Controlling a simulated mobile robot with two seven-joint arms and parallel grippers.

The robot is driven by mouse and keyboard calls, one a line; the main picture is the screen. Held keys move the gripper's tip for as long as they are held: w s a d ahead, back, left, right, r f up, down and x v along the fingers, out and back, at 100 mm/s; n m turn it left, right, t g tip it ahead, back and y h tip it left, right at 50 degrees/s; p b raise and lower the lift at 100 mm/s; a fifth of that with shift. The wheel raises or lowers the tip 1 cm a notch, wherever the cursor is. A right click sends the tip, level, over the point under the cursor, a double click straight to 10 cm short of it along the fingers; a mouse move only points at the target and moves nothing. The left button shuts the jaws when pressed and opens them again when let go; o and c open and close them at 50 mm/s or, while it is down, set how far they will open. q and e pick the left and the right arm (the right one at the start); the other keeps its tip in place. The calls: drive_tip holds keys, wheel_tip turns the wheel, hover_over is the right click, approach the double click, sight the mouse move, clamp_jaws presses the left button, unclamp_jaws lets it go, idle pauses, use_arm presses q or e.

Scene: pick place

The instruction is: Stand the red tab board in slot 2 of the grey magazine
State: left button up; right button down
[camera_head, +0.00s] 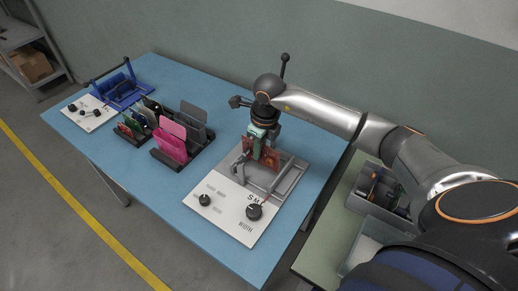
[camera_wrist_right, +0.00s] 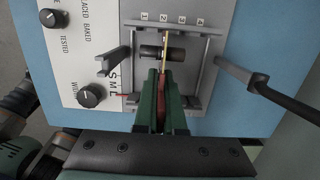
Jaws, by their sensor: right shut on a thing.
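The red tab board (camera_head: 270,158) is held upright in my right gripper (camera_head: 257,147), which is shut on it. The grey magazine (camera_head: 290,183) lies under and around the board on the blue table. In the right wrist view the magazine (camera_wrist_right: 209,62) shows slot numbers 1 to 4 along its far edge. The board (camera_wrist_right: 168,84) is seen edge-on there, between the green fingers of the gripper (camera_wrist_right: 160,98), roughly in line with number 2. The fingers hide its lower part, so I cannot tell whether it sits in the slot.
A white panel (camera_head: 225,213) with dark knobs adjoins the magazine. Racks with pink (camera_head: 171,139), grey (camera_head: 194,115) and smaller green and red boards stand to the left. A blue fixture (camera_head: 122,88) is at the far left. Grey bins (camera_head: 378,205) stand on a side table.

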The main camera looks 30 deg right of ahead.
idle(0.3)
drive_tip(key=shift+f+b, duration=0.65)
drive_tip(key=shift+f, duration=0.1)
drive_tip(key=shift+f+b, duration=0.65)
drive_tip(key=shift+f, duration=0.15)
drive_tip(key=c, duration=0.5)
unclamp_jaws()
drive_tip(key=shift+r, duration=0.2)
